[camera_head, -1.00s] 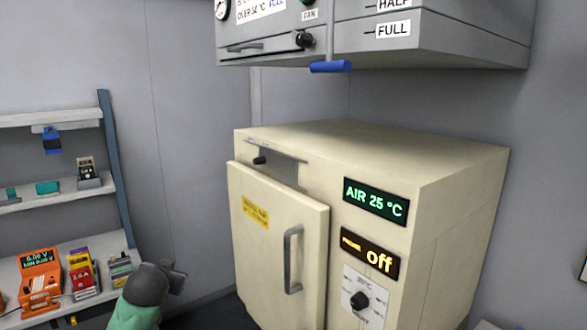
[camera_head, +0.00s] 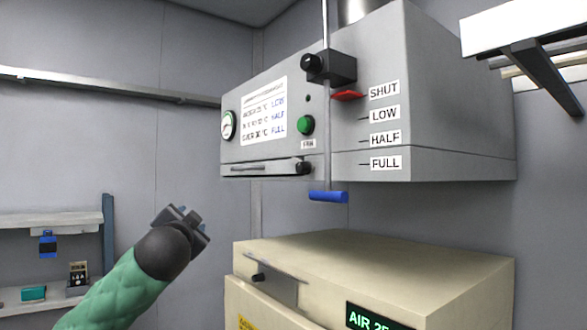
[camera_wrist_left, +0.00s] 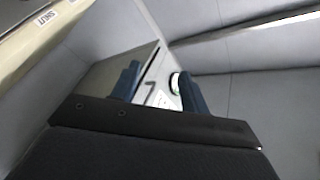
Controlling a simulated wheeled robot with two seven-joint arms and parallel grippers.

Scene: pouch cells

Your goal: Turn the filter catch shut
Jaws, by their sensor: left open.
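A small black knob (camera_head: 304,168), which looks like the filter catch, sits at the right end of a narrow slot with a grey bar (camera_head: 258,169) on the lower front of the grey hood (camera_head: 440,95). Which way the catch is turned is too small to tell. My left gripper (camera_head: 188,218) is open and empty, below and left of the hood, apart from it. In the left wrist view its two dark blue fingers (camera_wrist_left: 158,90) stand apart with a round dial beyond them. My right gripper is out of view.
A blue-handled pull rod (camera_head: 328,196) hangs in front of the hood, right of the knob. A cream oven (camera_head: 400,262) stands below. A shelf rack (camera_head: 60,220) is at the left, and a wall shelf (camera_head: 540,25) is at upper right. Free air lies between gripper and hood.

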